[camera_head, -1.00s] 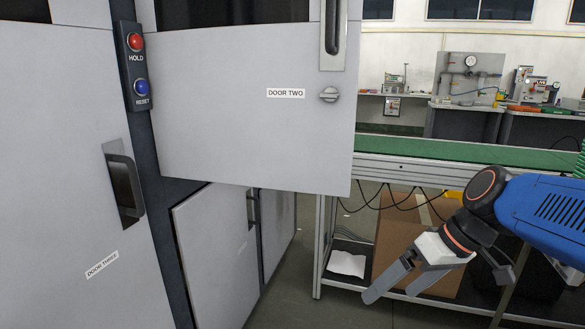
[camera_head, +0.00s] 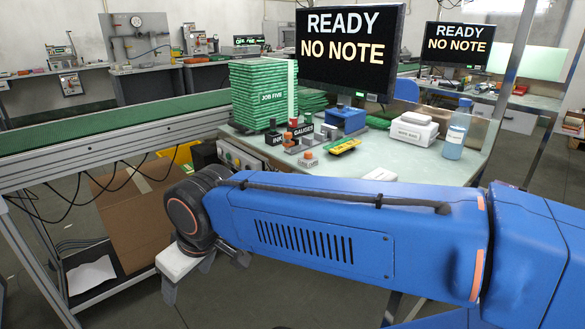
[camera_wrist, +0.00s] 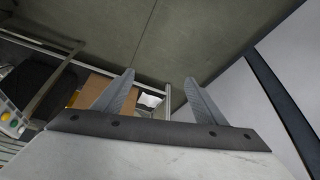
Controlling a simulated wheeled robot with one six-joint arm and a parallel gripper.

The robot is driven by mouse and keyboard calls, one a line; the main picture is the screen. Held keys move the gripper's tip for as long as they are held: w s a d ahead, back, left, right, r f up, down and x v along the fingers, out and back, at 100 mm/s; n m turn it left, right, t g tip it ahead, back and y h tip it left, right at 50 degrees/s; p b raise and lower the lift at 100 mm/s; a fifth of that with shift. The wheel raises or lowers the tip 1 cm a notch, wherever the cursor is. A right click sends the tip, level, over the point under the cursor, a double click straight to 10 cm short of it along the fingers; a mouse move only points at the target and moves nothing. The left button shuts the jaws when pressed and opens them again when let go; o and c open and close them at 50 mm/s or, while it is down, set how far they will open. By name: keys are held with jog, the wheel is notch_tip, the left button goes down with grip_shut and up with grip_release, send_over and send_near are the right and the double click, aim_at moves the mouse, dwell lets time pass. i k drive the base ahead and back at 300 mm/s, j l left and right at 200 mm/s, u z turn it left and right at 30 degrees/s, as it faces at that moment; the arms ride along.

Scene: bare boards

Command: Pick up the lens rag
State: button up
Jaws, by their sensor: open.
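I cannot make out for certain which thing is the lens rag. A small flat white piece (camera_head: 380,174) lies at the front edge of the workbench, partly hidden behind my arm. A white box (camera_head: 413,130) with a small label, too small to read surely, stands further back on the bench. My gripper (camera_head: 187,278) hangs left of the bench, below its top, partly hidden by my wrist. In the wrist view my gripper (camera_wrist: 160,77) is open, with nothing between its fingers, over the floor.
The bench top (camera_head: 470,160) holds a green stack (camera_head: 262,95), a screen (camera_head: 350,45), a blue box (camera_head: 345,118) and a bottle (camera_head: 456,130). A conveyor (camera_head: 110,115) runs at left, with a cardboard box (camera_head: 135,215) and a white sheet (camera_head: 91,275) below. My arm crosses the bench front.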

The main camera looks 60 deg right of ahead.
aim_at(379, 174)
jog(key=k+j+z, duration=0.15)
jog(key=j, duration=0.25)
jog(key=k+j+z, duration=0.1)
jog(key=k+j, duration=0.25)
jog(key=z, duration=1.85)
